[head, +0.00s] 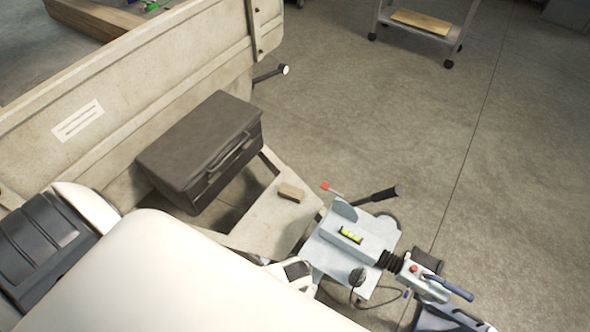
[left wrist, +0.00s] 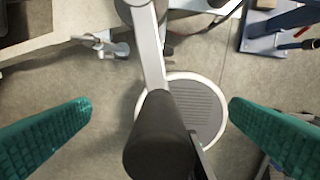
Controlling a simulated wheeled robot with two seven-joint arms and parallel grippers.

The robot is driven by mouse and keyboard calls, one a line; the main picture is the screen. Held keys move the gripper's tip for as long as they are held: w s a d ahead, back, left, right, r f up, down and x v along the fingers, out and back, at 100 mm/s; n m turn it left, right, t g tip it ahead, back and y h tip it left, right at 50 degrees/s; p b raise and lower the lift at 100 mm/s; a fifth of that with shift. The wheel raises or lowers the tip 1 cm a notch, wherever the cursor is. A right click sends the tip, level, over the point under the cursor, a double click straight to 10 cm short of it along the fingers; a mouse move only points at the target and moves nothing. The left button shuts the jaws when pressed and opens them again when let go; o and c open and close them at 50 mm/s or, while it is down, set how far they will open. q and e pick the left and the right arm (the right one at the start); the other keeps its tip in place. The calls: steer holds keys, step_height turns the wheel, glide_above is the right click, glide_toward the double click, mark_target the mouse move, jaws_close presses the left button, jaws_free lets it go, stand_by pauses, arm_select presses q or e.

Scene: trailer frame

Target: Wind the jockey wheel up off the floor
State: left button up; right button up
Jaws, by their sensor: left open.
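In the left wrist view my left gripper (left wrist: 161,102) is open. Its two green ribbed fingers stand wide apart, with a dark cylindrical grip (left wrist: 160,145) between them; neither finger touches it. The grip sits at the near end of a pale crank arm (left wrist: 148,50) that runs up the picture. Below it is a round ribbed disc with a pale rim (left wrist: 205,108); I cannot tell whether this is the jockey wheel. In the head view my pale arm covers that area, and I cannot make out the jockey wheel or the fingers. My right gripper is not in view.
Floor (head: 400,110) is clear beyond, up to a cart (head: 418,37).

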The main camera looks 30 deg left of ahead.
arm_select(q)
steer(key=shift+r, duration=0.1)
steer(key=shift+r, duration=3.9)
